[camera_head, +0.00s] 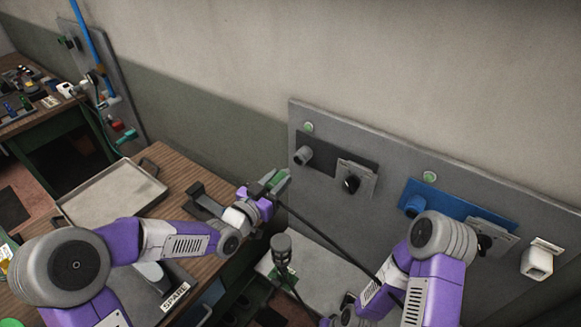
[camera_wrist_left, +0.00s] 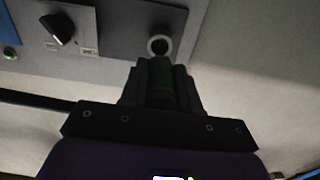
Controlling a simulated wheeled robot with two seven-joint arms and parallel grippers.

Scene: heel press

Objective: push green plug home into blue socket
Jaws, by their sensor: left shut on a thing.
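My left gripper (camera_head: 274,184) is shut on the green plug (camera_head: 279,181), in front of the wall panel, low and left of the dark socket (camera_head: 303,156). A black cable runs from it down to the right. In the left wrist view the plug (camera_wrist_left: 160,84) is a dark shape between the fingers, with the dark socket's round mouth (camera_wrist_left: 159,45) just beyond; contact cannot be told. The blue socket (camera_head: 414,206) sits on a blue plate (camera_head: 450,205) farther right, apart from the plug. My right arm reaches in front of the panel; its fingers are not visible.
Black knobs stand beside both sockets, at the dark plate (camera_head: 352,183) and the blue one (camera_head: 485,242). A grey cylindrical connector (camera_head: 281,250) stands below on a light surface. A tray (camera_head: 112,190) lies on the wooden bench. A white box (camera_head: 537,262) juts from the panel.

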